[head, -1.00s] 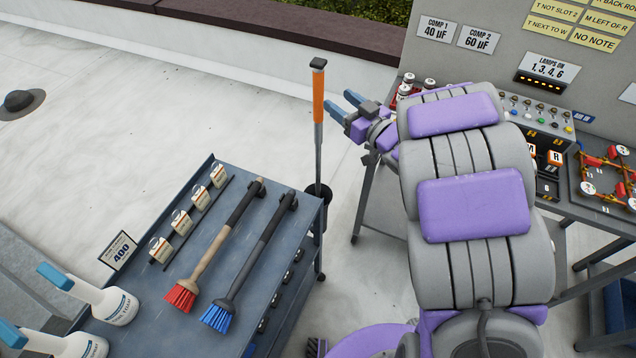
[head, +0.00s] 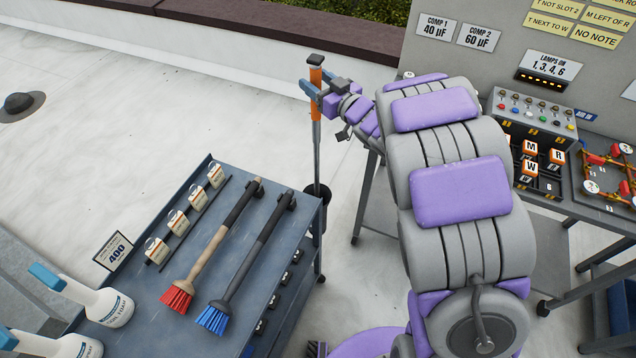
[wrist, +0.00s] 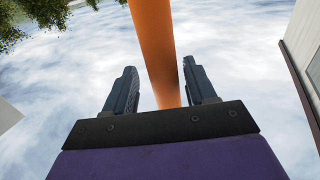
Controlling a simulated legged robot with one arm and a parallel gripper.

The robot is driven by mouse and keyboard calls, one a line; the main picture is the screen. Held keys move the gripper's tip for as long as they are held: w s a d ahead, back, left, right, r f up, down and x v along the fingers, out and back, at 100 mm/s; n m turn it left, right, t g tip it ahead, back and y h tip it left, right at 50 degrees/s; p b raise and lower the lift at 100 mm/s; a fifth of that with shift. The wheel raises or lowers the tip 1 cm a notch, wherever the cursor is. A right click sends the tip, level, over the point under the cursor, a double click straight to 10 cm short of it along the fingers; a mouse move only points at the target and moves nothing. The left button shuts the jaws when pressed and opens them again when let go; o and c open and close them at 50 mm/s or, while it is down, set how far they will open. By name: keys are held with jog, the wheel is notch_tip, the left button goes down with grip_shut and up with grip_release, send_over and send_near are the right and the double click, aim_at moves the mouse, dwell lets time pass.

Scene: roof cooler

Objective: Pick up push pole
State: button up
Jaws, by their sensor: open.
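The push pole (head: 316,100) stands upright beside the cart, with an orange grip, a dark cap on top and a grey shaft below. Its lower end sits in a black round holder (head: 318,194) at the cart's corner. My gripper (head: 312,92) is at the orange grip, just below the cap, with its blue-grey fingers on either side of it. In the wrist view the orange grip (wrist: 155,45) passes between the two open fingers (wrist: 160,90), nearer the right finger. A gap shows on the left; contact on the right cannot be told.
A workbench with a lamp panel (head: 540,105) stands at right. The roof floor at left is clear except for a dark drain (head: 20,103).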

jog(key=shift+a, duration=0.1)
jog(key=shift+c, duration=0.2)
jog(key=shift+a, duration=0.45)
jog(key=c, duration=0.5)
jog(key=shift+d, duration=0.35)
grip_shut()
jog(key=shift+a, duration=0.1)
